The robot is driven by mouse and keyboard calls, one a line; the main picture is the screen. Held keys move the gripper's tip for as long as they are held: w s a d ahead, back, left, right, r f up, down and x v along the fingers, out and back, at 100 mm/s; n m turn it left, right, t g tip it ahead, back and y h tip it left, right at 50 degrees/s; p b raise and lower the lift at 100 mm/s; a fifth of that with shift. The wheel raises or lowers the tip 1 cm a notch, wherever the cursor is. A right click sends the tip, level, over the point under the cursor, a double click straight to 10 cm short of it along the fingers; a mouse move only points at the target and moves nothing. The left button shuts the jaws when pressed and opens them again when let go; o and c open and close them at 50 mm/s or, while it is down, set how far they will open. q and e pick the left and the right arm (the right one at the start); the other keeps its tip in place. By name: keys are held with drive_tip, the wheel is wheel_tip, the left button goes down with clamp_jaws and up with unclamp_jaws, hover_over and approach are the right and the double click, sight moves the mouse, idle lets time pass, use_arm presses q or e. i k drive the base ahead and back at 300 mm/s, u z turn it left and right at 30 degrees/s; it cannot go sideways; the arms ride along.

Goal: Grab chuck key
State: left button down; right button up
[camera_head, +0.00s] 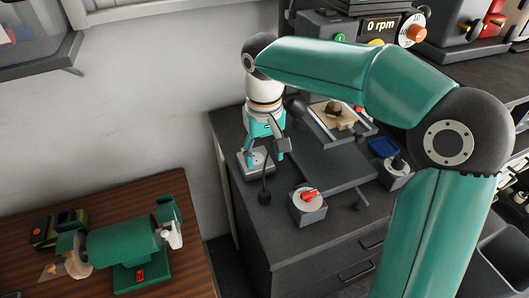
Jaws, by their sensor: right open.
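My right arm comes in from the lower right and bends over the grey machine. Its right gripper (265,152) points down over the left part of the machine and is open, with its fingers apart. A thin dark rod with a round black end (264,197) shows just below and in front of the gripper. I cannot tell whether this is the chuck key or a machine lever, nor whether the fingers touch it. No other chuck key can be made out; the gripper hides part of that spot. My left gripper is not in view.
The dark cabinet (300,250) carries a box with a red switch (309,196), a blue tray (383,147) and a vise-like table with a wooden piece (338,114). A green bench grinder (125,243) stands on the wooden bench at left.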

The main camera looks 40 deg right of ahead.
sight(357, 206)
drive_tip(key=k, duration=1)
